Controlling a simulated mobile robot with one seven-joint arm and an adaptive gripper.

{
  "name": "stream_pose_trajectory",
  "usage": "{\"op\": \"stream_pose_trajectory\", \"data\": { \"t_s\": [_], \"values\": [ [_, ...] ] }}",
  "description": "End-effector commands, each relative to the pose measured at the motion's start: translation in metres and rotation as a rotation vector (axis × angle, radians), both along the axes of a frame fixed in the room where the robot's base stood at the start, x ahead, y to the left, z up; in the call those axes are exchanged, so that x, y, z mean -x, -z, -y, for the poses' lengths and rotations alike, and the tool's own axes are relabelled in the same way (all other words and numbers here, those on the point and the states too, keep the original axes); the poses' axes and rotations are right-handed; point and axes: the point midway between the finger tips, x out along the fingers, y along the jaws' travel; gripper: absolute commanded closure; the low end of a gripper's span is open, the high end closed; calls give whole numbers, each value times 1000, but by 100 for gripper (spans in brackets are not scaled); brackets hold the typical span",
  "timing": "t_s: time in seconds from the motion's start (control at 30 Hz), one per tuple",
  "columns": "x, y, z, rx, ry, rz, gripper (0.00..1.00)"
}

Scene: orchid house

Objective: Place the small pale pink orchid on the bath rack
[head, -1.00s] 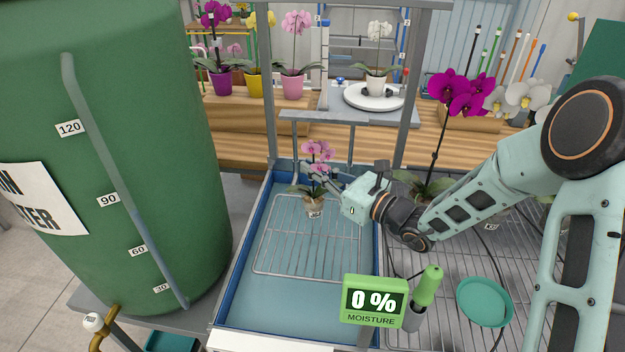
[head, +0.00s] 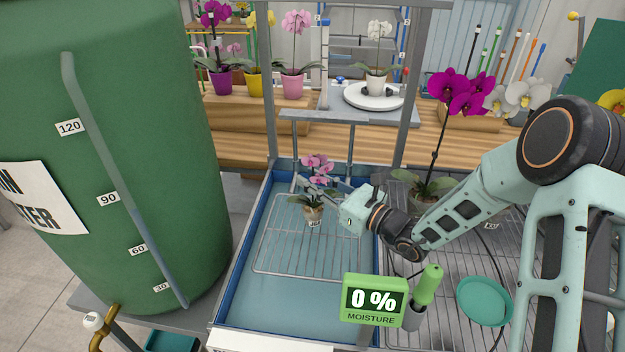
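The small pale pink orchid (head: 319,166) stands roughly upright in a small tan pot (head: 313,214) with a label, over the far part of the wire bath rack (head: 268,246). The rack lies in the blue bath tray. My gripper (head: 328,190) reaches in from the right, its fingers at the orchid just above the pot. It appears shut on the orchid; leaves and flowers partly hide the fingertips. I cannot tell whether the pot's base touches the wires.
A green water barrel (head: 130,150) stands left of the bath (head: 250,310). A moisture meter (head: 375,300) and a green dish (head: 484,301) are at the right. A magenta orchid (head: 461,92) stands close behind my arm. The rack's near part is clear.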

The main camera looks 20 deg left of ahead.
Motion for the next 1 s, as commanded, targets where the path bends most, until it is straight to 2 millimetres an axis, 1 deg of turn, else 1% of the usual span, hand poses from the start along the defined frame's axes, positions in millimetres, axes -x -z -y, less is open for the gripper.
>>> {"op": "stream_pose_trajectory", "data": {
  "t_s": [0.23,0.37,0.4,0.47,0.7,0.8,0.9,1.0],
  "values": [
    [0,-1,0,0,0,0,78],
    [0,-7,0,-1,-1,0,78],
    [1,-3,7,1,2,0,78],
    [4,-3,17,1,2,0,78],
    [18,-3,68,1,4,0,78],
    [24,-3,87,0,3,-1,78],
    [28,-3,101,1,3,1,78],
    [32,-3,110,0,1,0,78]
  ]
}}
